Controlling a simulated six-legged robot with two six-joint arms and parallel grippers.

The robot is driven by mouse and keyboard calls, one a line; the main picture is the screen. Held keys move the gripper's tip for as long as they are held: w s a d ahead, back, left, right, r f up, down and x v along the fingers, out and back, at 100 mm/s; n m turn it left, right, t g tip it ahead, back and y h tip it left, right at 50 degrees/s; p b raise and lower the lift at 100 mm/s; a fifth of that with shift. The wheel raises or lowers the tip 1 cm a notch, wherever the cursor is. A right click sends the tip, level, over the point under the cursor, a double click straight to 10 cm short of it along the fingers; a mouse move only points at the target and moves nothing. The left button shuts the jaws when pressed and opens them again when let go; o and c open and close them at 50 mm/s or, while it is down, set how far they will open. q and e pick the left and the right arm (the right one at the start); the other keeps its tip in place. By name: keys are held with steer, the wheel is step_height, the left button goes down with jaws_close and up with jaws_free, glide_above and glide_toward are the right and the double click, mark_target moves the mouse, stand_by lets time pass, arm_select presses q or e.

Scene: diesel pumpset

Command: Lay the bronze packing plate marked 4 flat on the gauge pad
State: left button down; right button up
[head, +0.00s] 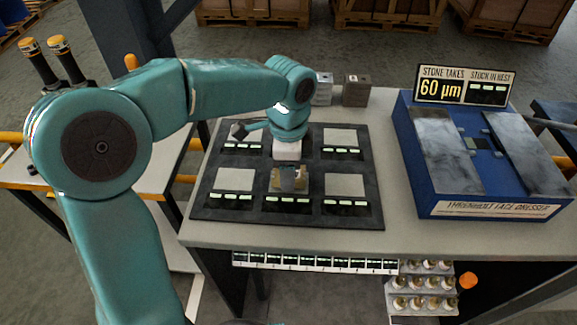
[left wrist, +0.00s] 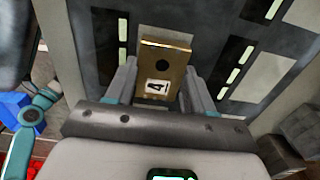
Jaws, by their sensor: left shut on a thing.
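My left gripper (head: 289,170) is over the front middle square of a dark board on the bench. It is shut on the bronze packing plate (head: 276,181). In the left wrist view the plate (left wrist: 163,58) sits between both fingers; it has a dark round hole and a white label reading 4. The dark board (head: 209,207) carries several pale squares, each with a small lit display beside it. No square is clearly named as the gauge pad. The gripper hides the middle squares, and I cannot tell whether the plate touches one. My right gripper is not in view.
A blue face dresser (head: 429,191) stands on the bench to the right, with a sign (head: 465,85) reading 60 µm behind it. Two small blocks, one grey (head: 323,90) and one brown (head: 356,91), stand behind the board. The bench front strip is clear.

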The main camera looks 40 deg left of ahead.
arm_select(q)
steer(key=shift+f+b, duration=0.3)
steer(key=shift+f, duration=0.2)
steer(key=shift+c, duration=1.6)
jaws_free()
step_height(320, 180, up, 16)
steer(key=p, duration=0.4)
steer(key=shift+r, duration=0.2)
step_height(320, 180, up, 6)
steer(key=p, duration=0.6)
steer(key=shift+p, duration=0.4)
